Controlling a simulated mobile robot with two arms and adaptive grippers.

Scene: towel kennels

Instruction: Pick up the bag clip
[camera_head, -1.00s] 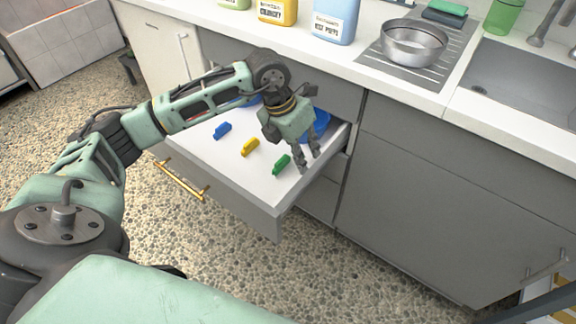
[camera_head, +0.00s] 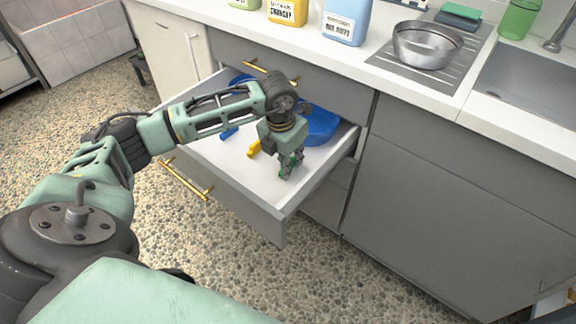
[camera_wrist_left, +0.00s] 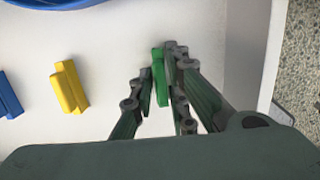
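The bag clips lie in the open white drawer (camera_head: 228,152). The green clip (camera_wrist_left: 159,78) sits between the fingers of my left gripper (camera_wrist_left: 155,70), close against the right finger in the wrist view, with a narrow gap at the left finger. In the head view my left gripper (camera_head: 290,168) points down at the drawer floor and mostly hides the green clip. A yellow clip (camera_head: 254,148) lies to its left; it also shows in the wrist view (camera_wrist_left: 70,87). A blue clip (camera_head: 229,132) lies further left, partly behind my arm. My right gripper is out of view.
A blue container (camera_head: 321,124) stands at the drawer's back right, near my gripper. The drawer's right wall (camera_head: 325,172) is close by. Bottles, a metal bowl (camera_head: 425,46) and a sink (camera_head: 535,88) are on the counter above.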

